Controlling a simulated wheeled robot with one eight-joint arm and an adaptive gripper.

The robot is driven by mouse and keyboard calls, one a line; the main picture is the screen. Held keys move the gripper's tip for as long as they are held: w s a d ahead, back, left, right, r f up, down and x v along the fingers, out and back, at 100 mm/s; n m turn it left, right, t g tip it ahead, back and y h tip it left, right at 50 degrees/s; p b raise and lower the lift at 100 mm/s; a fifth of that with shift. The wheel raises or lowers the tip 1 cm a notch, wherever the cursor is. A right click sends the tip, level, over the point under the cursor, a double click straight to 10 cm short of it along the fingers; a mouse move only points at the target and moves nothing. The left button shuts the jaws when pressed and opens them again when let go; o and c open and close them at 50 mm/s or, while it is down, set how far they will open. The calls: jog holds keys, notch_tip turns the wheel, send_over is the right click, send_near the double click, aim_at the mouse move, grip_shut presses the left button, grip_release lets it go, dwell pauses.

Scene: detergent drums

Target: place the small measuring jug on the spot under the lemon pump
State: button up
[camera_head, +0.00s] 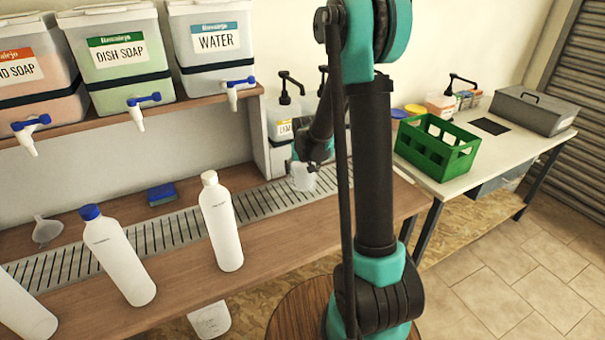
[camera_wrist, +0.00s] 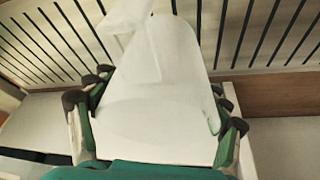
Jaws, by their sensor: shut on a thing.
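The small measuring jug (camera_head: 303,178) is a whitish, translucent cup at the right end of the slatted drip grate. My gripper (camera_head: 309,155) is shut on it, partly hidden behind my own arm. In the wrist view the jug (camera_wrist: 155,110) fills the middle, with my gripper's fingers (camera_wrist: 160,82) on both sides of it. I cannot tell whether its base touches the grate. The lemon pump (camera_head: 284,118), a pale container with a black pump head and a partly covered label, stands just behind the jug. The spot under its spout is not clearly visible.
A second black pump (camera_head: 323,80) is mostly hidden behind my arm. White bottles (camera_head: 221,222) stand along the bench front. A blue sponge (camera_head: 161,194) and a funnel (camera_head: 47,230) lie left. A green crate (camera_head: 437,150) sits on the right table. Grate (camera_head: 250,203) left of the jug is clear.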

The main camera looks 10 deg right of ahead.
jog(key=shift+f, duration=0.35)
jog(key=o, duration=1.2)
jog(key=shift+f, duration=0.1)
jog(key=shift+c, duration=0.2)
